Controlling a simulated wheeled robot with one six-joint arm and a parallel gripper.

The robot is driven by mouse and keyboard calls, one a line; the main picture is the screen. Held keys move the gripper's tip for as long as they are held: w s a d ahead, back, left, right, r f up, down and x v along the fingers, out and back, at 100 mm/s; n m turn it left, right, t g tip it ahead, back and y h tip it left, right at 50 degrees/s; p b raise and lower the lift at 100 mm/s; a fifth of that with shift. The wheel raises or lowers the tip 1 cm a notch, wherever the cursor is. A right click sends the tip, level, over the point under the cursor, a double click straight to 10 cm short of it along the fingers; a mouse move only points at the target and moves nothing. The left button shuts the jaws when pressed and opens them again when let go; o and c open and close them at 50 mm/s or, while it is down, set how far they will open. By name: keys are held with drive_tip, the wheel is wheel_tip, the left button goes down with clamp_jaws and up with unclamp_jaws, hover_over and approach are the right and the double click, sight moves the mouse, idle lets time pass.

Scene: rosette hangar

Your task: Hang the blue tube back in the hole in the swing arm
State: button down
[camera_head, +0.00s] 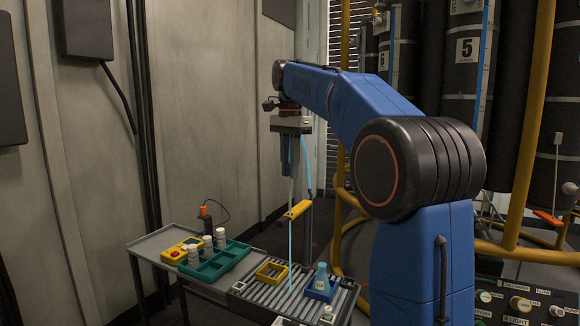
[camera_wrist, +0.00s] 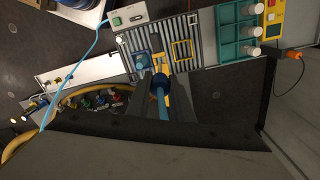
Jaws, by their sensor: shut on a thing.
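My gripper (camera_head: 287,162) is shut on the blue tube (camera_head: 291,250) near its top, above the roller table. The tube hangs roughly upright, a thin light-blue length reaching down toward the rollers. The yellow swing arm (camera_head: 297,209) is below my gripper, and the tube's line meets its left part. I cannot tell whether the tube is in the hole or just beside it. The hole is not clearly visible.
The roller table (camera_head: 262,291) carries a yellow frame (camera_head: 271,272) and a blue holder (camera_head: 321,291) with a light-blue flask (camera_head: 322,274). Left of it are a green rack (camera_head: 214,264) with white bottles and a yellow button box (camera_head: 181,250). Yellow pipes (camera_head: 541,110) stand right.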

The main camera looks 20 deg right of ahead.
drive_tip(key=shift+f, duration=0.35)
idle(0.3)
drive_tip(key=shift+f, duration=0.75)
hover_over(290, 212)
drive_tip(key=shift+w+d+f, duration=0.1)
drive_tip(key=shift+w+f, duration=0.05)
drive_tip(key=shift+f, duration=4.5)
drive_tip(key=c, duration=1.5)
unclamp_jaws()
drive_tip(key=shift+o, duration=1)
drive_tip(key=shift+f, duration=0.1)
